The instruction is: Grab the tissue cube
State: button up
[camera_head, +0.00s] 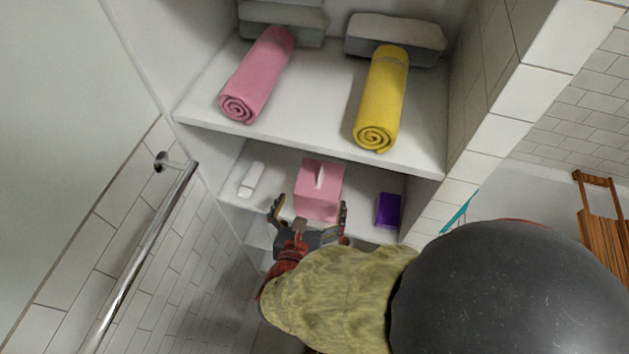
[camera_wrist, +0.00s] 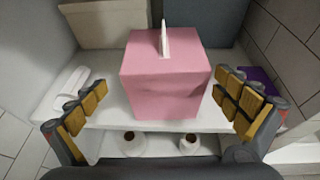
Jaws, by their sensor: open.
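The tissue cube (camera_head: 318,190) is a pink box with a white tissue sticking out of its top. It stands upright on the middle shelf, between a white item and a purple box. My gripper (camera_head: 308,212) is open just in front of it, with a finger toward each side. In the wrist view the tissue cube (camera_wrist: 165,82) is centred ahead, and the open fingers of my gripper (camera_wrist: 162,108) stand apart to its left and right. I see no clear contact between the fingers and the cube.
A white item (camera_head: 252,179) lies left of the cube and a purple box (camera_head: 388,210) stands right. The shelf above (camera_head: 300,133) holds a pink rolled towel (camera_head: 258,75) and a yellow one (camera_head: 382,100). A metal rail (camera_head: 140,262) is at left.

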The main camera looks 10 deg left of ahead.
aim_at(320, 185)
jog(key=x, duration=0.2)
jog(key=b+x, duration=0.1)
jog(key=x, duration=0.1)
jog(key=b+x, duration=0.1)
jog(key=shift+w+d+r, duration=0.25)
jog(key=shift+w+d, duration=0.15)
jog(key=shift+w, duration=0.15)
jog(key=shift+w+f, duration=0.15)
jog(key=shift+w, duration=0.4)
jog(key=shift+c, duration=1.3)
jog(key=c, duration=0.9)
